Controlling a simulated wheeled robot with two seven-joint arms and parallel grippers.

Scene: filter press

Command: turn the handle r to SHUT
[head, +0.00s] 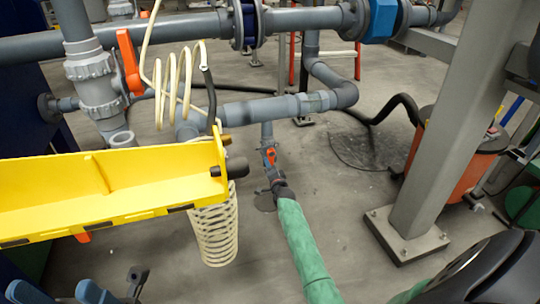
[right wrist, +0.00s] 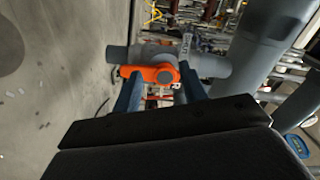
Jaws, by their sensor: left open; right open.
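In the head view a large orange handle (head: 128,62) stands upright on a grey valve at the left, and a small orange-red handle (head: 269,156) is on the low drain valve above the green hose. I cannot tell which is handle r. My left gripper (head: 57,291) is open and empty at the bottom left.
A yellow tray (head: 110,190) juts in from the left, with a coiled cream hose (head: 215,235) hanging below. A green hose (head: 302,250) runs along the floor. A grey steel post (head: 435,135) and an orange drum (head: 455,165) stand at the right. Grey pipes cross the top.

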